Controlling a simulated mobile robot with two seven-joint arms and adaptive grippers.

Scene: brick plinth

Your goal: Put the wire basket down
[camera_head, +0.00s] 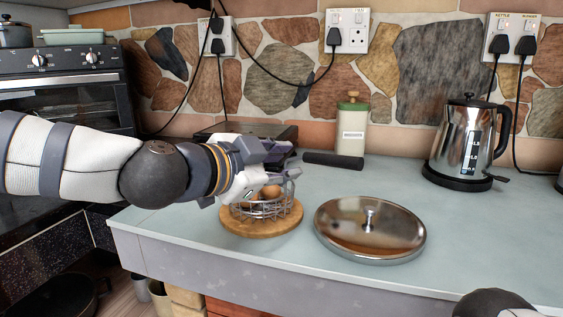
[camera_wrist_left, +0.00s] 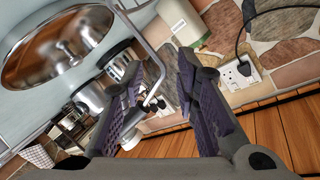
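The wire basket (camera_head: 262,209) holds brown eggs (camera_head: 270,192) and stands on a round wooden board (camera_head: 262,227) near the counter's front edge. My left gripper (camera_head: 282,168) is at the top of the basket and hides part of it. In the left wrist view a thin bent wire (camera_wrist_left: 138,36), apparently the basket's handle, runs by the left finger. The two padded fingers (camera_wrist_left: 168,68) stand apart with a gap between them, so the gripper looks open. My right gripper is out of view.
A steel lid (camera_head: 370,228) lies right of the board. A kettle (camera_head: 468,142) stands at the back right, and a green-topped canister (camera_head: 351,128) and a dark cylinder (camera_head: 333,160) are behind. The counter between lid and kettle is clear.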

